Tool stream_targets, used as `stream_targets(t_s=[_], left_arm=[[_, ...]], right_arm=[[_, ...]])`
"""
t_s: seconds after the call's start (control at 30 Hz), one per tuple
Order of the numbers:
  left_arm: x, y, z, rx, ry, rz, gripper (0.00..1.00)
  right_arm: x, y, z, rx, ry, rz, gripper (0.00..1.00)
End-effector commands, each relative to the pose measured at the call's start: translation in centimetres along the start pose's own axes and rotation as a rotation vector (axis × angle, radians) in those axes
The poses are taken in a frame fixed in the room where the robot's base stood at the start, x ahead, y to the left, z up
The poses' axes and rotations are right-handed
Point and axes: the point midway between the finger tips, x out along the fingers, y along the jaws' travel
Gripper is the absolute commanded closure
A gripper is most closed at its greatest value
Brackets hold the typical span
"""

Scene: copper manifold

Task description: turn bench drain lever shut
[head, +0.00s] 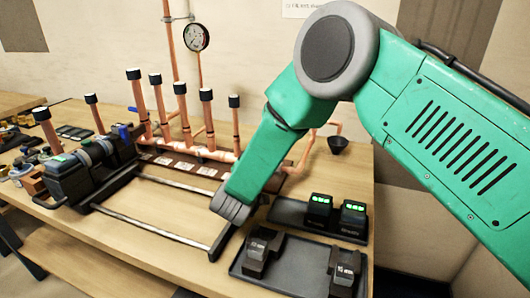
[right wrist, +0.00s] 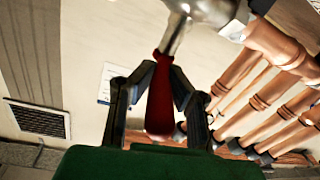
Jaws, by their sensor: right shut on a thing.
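The drain lever (right wrist: 160,105) is a red handle joined to a silver valve body (right wrist: 205,10) in the right wrist view. My right gripper (right wrist: 162,72) has its two black fingers closed on either side of the red handle. The handle hangs roughly upright in that picture, tilted slightly. In the head view my green right arm crosses in front of the bench, and I cannot make out the lever or the right gripper there. The copper manifold (head: 205,152) stands on the bench behind my arm. My left gripper is in neither view.
A pressure gauge (head: 196,37) is on a pipe at the back wall. A dark funnel (head: 338,143) is right of the manifold. Black trays (head: 290,281) with devices are at the bench's right front. A dark clamping machine (head: 75,178) stands at left. Copper pipes (right wrist: 285,50) pass close to the valve.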

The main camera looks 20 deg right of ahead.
Motion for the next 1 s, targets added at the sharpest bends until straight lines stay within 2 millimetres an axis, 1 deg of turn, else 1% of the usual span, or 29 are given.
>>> stream_targets(t_s=[0.03,0.3,0.8,0.83,0.9,1.0], left_arm=[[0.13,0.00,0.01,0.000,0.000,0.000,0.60],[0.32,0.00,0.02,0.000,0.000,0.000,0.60],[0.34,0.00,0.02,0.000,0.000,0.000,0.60],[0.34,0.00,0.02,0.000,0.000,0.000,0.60],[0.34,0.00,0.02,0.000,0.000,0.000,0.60],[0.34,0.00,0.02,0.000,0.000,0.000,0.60]], right_arm=[[-0.18,-0.34,0.24,0.000,-0.009,0.018,1.00],[-0.13,-0.59,0.16,-0.001,-0.026,0.100,1.00],[-0.08,-0.74,0.04,0.000,-0.028,0.115,1.00],[-0.08,-0.75,0.03,0.000,-0.027,0.115,0.83],[-0.07,-0.74,0.01,0.000,-0.027,0.115,0.63],[-0.03,-0.65,-0.02,0.000,-0.026,0.117,0.63]])
